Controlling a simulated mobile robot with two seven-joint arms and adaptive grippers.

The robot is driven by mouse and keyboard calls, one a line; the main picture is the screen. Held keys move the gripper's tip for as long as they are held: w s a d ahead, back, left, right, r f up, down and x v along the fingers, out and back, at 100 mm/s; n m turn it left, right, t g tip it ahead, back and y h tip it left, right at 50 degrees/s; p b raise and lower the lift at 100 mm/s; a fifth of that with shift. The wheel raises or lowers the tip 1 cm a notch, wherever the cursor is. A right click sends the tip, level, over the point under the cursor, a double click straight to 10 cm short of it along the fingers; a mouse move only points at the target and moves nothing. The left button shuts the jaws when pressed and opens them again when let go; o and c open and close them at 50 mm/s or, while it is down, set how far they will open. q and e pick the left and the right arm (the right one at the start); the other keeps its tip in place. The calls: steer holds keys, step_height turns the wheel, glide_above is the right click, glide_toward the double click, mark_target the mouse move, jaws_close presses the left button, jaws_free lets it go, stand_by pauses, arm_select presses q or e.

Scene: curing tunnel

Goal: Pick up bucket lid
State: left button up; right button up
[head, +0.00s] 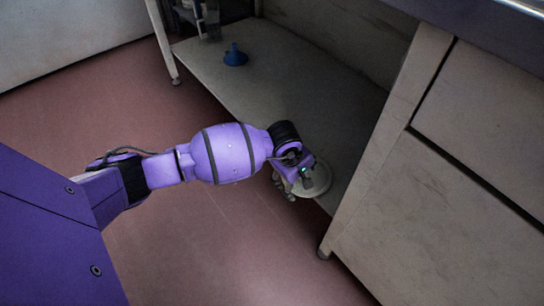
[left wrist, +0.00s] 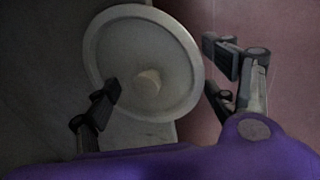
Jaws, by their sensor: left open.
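The bucket lid (head: 320,181) is a pale round disc with a raised rim, at the front edge of the low grey shelf. In the left wrist view the lid (left wrist: 130,48) shows almost whole, with a small pale knob at its middle; it appears to reach past the shelf edge over the floor. My left gripper (head: 297,184) is at the lid and hides part of it in the head view. In the left wrist view the gripper (left wrist: 160,80) is open, one finger overlapping the lid's lower left, the other right of its rim. I cannot tell whether they touch it. My right gripper is not in view.
The low shelf (head: 290,95) is mostly bare. A blue funnel (head: 235,57) stands near its far left end, with bottles or containers (head: 208,18) behind. A pale cabinet (head: 440,180) borders the shelf on the right. The reddish floor (head: 210,250) is clear.

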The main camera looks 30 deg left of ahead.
arm_select(q)
steer(key=shift+w+r, duration=0.15)
steer(key=c, duration=1.2)
steer(key=shift+o, duration=0.2)
